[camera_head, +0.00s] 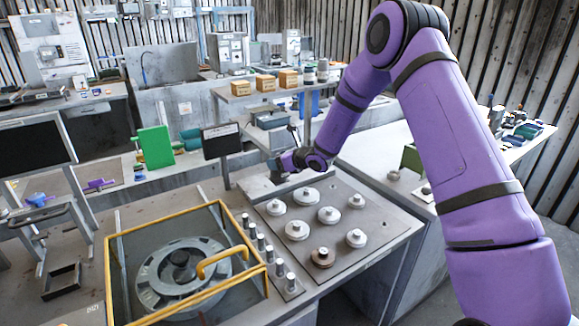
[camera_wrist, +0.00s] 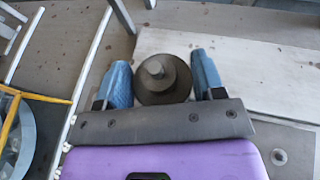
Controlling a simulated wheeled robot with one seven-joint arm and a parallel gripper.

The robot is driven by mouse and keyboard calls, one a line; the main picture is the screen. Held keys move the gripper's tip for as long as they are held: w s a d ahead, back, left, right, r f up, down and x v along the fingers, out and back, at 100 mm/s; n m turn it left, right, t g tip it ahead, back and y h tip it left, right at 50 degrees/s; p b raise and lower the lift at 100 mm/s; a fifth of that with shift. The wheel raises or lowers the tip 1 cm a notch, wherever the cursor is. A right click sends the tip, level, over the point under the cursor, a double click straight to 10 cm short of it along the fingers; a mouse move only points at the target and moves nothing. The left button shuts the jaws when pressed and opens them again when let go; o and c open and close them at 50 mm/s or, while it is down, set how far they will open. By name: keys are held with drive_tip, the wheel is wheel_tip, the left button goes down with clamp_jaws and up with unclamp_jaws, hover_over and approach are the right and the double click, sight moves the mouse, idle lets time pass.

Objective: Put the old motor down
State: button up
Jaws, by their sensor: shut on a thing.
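The old motor (camera_wrist: 160,90) is a dull grey-brown round body with a stub on top, seen from above in the wrist view. My gripper (camera_wrist: 162,68) is shut on it, with one blue fingertip at each side. In the head view my gripper (camera_head: 281,166) is at the back of the bench, over or beside a pale plate (camera_head: 254,186). The motor cannot be made out clearly there. I cannot tell whether its underside touches the surface.
A dark board (camera_head: 378,228) with several round pale parts and one brownish part (camera_head: 322,257) lies in front of my gripper. Upright pegs (camera_head: 261,242) stand beside it. A yellow-framed cover (camera_head: 120,234) surrounds the round housing (camera_head: 150,270). A black panel (camera_head: 222,141) stands left of my gripper.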

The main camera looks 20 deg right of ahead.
drive_tip(key=shift+w+d+f, duration=0.8)
drive_tip(key=shift+w+d, duration=0.55)
drive_tip(key=shift+w, duration=0.65)
drive_tip(key=shift+w+d+f, duration=0.8)
drive_tip(key=shift+w+d, duration=0.5)
drive_tip(key=shift+w, duration=0.75)
drive_tip(key=shift+w+d+f, duration=0.8)
drive_tip(key=shift+w+d, duration=0.55)
drive_tip(key=shift+w, duration=0.65)
drive_tip(key=shift+f, duration=0.1)
drive_tip(key=o, duration=1.2)
drive_tip(key=shift+f, duration=0.1)
